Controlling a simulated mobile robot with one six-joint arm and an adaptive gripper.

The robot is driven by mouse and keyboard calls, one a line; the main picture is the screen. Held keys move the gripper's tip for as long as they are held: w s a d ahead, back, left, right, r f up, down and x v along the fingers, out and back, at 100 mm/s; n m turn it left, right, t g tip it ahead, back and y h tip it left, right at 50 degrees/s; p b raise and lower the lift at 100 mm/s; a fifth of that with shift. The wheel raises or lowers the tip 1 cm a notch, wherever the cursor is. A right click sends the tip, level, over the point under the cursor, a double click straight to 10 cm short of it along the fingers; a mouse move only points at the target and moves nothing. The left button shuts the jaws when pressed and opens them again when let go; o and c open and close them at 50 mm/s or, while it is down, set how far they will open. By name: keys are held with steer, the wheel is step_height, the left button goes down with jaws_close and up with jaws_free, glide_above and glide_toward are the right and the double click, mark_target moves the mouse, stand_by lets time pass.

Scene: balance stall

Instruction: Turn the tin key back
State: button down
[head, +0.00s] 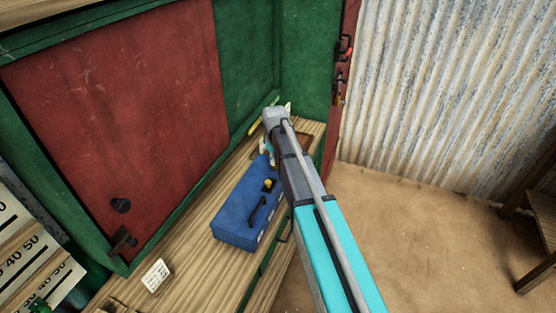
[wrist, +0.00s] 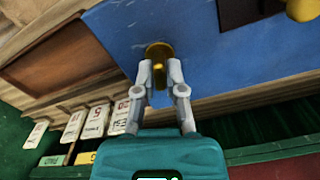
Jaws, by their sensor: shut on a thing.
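The tin is a blue box (head: 232,221) with a black handle on its lid, standing on the wooden counter. In the wrist view its blue face (wrist: 225,50) fills the upper middle. A round brass piece with the key (wrist: 158,50) sits on that face. My gripper (wrist: 159,72) has its two pale fingertips closed together on the key, right against the brass. In the head view my arm crosses over the tin's far end, and the key and most of my gripper are hidden. I cannot tell the key's exact angle.
A yellow knob (head: 268,184) sits on the tin's lid. Several number cards (wrist: 95,120) show in the wrist view. Sandy floor lies open to the right.

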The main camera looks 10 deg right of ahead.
steer(key=shift+s+n, duration=0.2)
steer(key=shift+n, duration=1.8)
steer(key=c, duration=0.7)
jaws_free()
steer(key=shift+w, duration=0.1)
steer(key=shift+r, duration=0.15)
